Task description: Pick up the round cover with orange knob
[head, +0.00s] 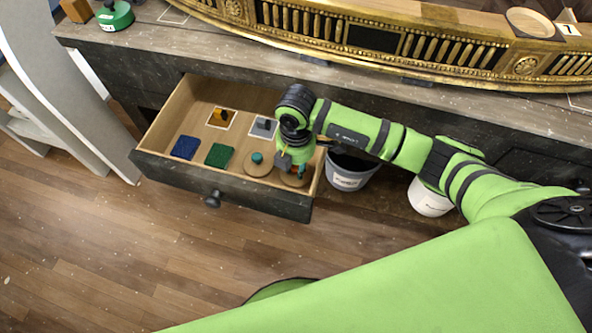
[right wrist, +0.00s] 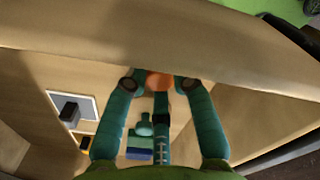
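The round cover (head: 294,181) is a flat wooden disc in the right front corner of the open drawer (head: 170,165), partly hidden under my right gripper. Its orange knob (right wrist: 160,81) shows in the right wrist view, between the teal fingertips. My right gripper (head: 292,168) points down over this cover, with its fingers around the knob. The fingertips are very close to the knob on its sides; whether they press on it I cannot tell. My left gripper is in neither view.
Beside it lies a similar disc with a teal knob (head: 257,158). The drawer also holds green (head: 219,155) and blue (head: 185,147) pads and two small blocks on white-edged squares. The drawer's walls are close to my gripper. A grey bucket (head: 349,175) stands right of the drawer.

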